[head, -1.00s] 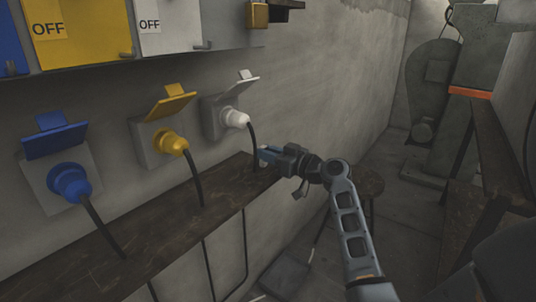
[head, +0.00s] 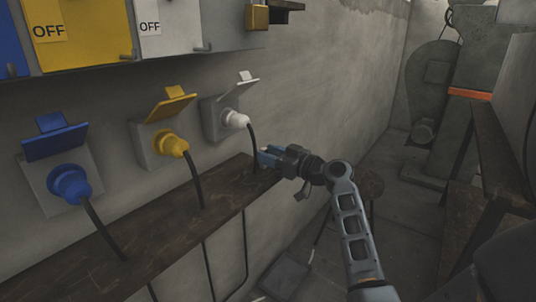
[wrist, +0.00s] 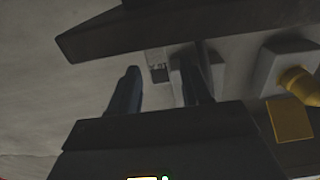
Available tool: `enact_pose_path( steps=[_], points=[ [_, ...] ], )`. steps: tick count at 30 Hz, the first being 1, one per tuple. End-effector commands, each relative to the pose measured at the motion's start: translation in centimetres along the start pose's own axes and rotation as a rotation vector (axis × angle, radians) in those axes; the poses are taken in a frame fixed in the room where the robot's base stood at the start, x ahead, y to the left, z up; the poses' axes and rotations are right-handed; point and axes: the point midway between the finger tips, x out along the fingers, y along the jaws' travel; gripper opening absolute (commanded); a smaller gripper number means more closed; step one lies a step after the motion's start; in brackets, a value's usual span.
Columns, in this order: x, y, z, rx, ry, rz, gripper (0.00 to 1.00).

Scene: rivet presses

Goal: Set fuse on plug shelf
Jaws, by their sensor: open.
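My gripper (head: 268,156) is open at the right end of the dark plug shelf (head: 140,222). In the wrist view, its two fingers (wrist: 158,92) stand apart near the shelf edge (wrist: 170,28), which runs across the top. A small pale grey block with a dark square (wrist: 157,62) shows between the fingers, close against the shelf edge. It may be the fuse; I cannot tell for sure, nor whether it rests on the shelf. In the head view the fingers hide most of that spot.
A white plug (head: 235,119), a yellow plug (head: 171,144) and a blue plug (head: 71,184) sit in wall sockets above the shelf, their black cables hanging down. A stool (head: 370,186) stands right of the shelf. The floor beyond is mostly clear.

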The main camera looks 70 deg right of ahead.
Motion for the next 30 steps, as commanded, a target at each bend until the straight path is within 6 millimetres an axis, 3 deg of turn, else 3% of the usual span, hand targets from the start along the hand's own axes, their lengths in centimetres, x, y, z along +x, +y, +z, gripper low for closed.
enact_pose_path(
  steps=[9, 15, 21, 30],
  points=[
    [-6.6, 0.0, 0.2, 0.002, -0.001, 0.004, 0.48],
    [-9.8, 0.1, 0.1, 0.001, 0.000, 0.004, 0.48],
    [-11.3, 0.0, 0.1, 0.001, -0.001, 0.002, 0.48],
    [-11.2, -0.7, 0.8, 0.015, -0.013, 0.003, 0.48]
  ],
)
